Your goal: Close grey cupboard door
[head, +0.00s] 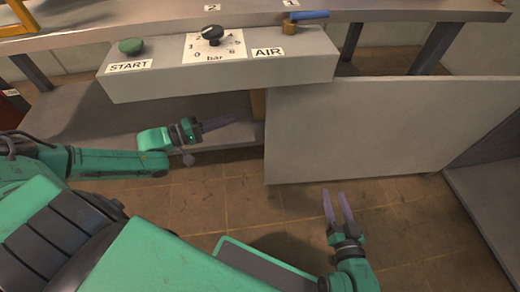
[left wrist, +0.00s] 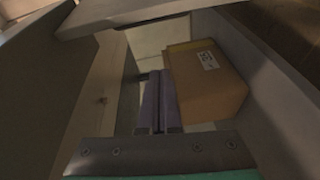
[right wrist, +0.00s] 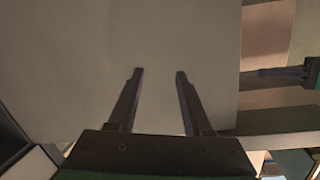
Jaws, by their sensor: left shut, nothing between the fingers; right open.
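The grey cupboard door (head: 385,128) is a large flat panel right of centre in the head view, below the control console; it appears to stand open. Its face fills much of the right wrist view (right wrist: 90,50). My left gripper (head: 228,122) is shut and empty, left of the door's left edge, in front of the cupboard opening. In the left wrist view its fingers (left wrist: 160,85) point into the cupboard. My right gripper (head: 337,195) is open and empty, near the door's lower edge. In the right wrist view its fingers (right wrist: 155,75) point at the door's face, with contact unclear.
The grey console (head: 220,70) with a green START button (head: 131,46), a pressure knob (head: 211,34) and a blue-handled AIR valve (head: 305,17) overhangs the opening. A labelled cardboard box (left wrist: 205,85) is inside the cupboard. Tiled floor (head: 215,200) lies clear between the grippers.

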